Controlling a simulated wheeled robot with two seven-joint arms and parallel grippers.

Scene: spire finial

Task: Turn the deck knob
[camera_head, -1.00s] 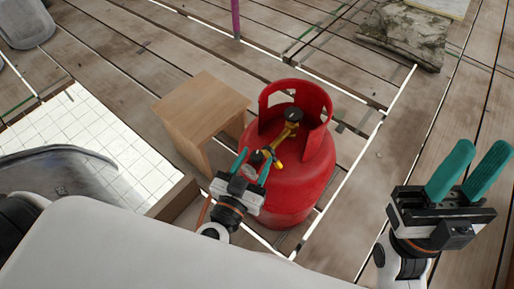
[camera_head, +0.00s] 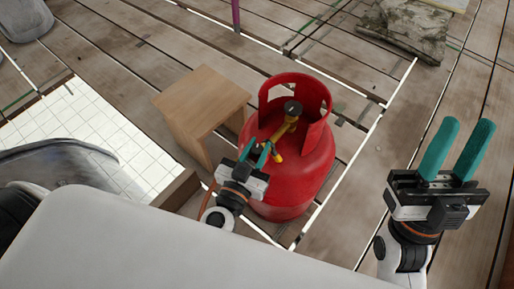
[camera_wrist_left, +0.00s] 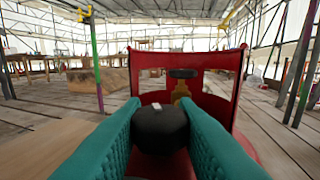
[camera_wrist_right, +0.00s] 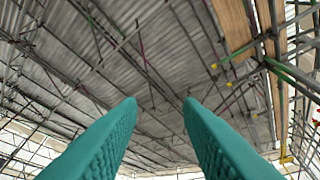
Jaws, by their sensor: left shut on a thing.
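A round black knob (camera_wrist_left: 160,128) with a small white mark sits between the teal fingers of my left gripper (camera_head: 255,152), which is shut on it. In the head view the fingers largely hide this knob. It is at the near side of a red gas cylinder (camera_head: 312,172), by a brass valve fitting (camera_head: 287,133) with a black top (camera_head: 292,107). The brass fitting also shows behind the knob in the left wrist view (camera_wrist_left: 181,90). My right gripper (camera_head: 463,125) is open and empty, pointing up, well right of the cylinder.
A wooden stool-like box (camera_head: 200,97) stands close left of the cylinder. A white tiled patch (camera_head: 130,155) lies at the left. A stone-like block (camera_head: 405,27) is at the back right. Plank floor is clear between the cylinder and my right gripper.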

